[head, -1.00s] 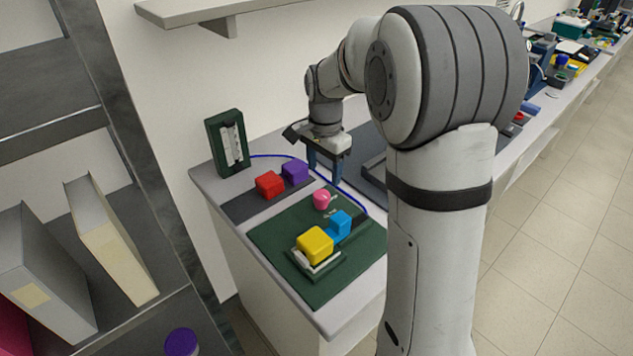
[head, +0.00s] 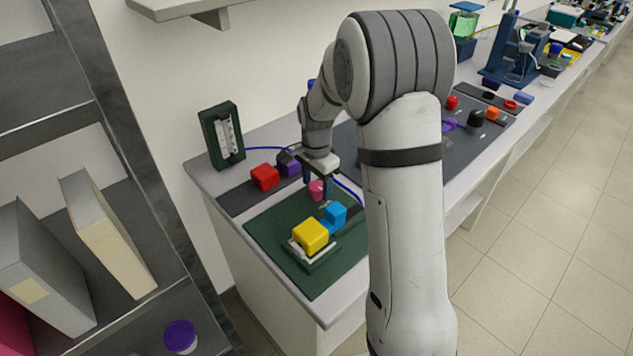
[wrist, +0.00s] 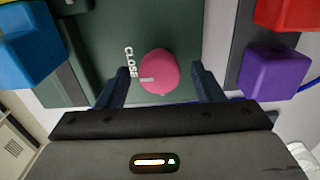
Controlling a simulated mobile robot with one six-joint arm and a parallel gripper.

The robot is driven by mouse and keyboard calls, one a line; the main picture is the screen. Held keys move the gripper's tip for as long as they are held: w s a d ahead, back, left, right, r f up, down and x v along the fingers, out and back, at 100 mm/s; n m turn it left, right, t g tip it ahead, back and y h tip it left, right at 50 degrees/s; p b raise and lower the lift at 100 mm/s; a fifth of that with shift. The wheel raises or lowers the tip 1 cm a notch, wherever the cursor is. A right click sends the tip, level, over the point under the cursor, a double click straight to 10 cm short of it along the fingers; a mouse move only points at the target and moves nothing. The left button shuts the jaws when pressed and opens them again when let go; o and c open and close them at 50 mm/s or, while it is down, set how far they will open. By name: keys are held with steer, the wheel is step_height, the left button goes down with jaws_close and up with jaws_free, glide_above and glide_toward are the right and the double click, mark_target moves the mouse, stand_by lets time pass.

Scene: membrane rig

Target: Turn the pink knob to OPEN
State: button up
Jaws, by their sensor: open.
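The pink knob (head: 316,189) stands on the dark green board (head: 275,262), behind the blue block. In the wrist view the knob (wrist: 160,66) is round, with a short pale mark on its left side pointing towards the white word CLOSE (wrist: 131,62). No OPEN label is readable. My gripper (head: 317,190) is over the knob, pointing down. In the wrist view my gripper (wrist: 160,78) is open, with one finger on each side of the knob and visible gaps. Whether the fingertips are down at knob height is unclear.
A yellow block (head: 310,235) in a holder and a blue block (head: 334,215) stand in front of the knob. Red (head: 265,177) and purple (head: 288,163) blocks lie on a dark mat behind. A blue tube runs past. A framed gauge (head: 222,136) stands at the back left.

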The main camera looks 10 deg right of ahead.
steer(key=c, duration=1)
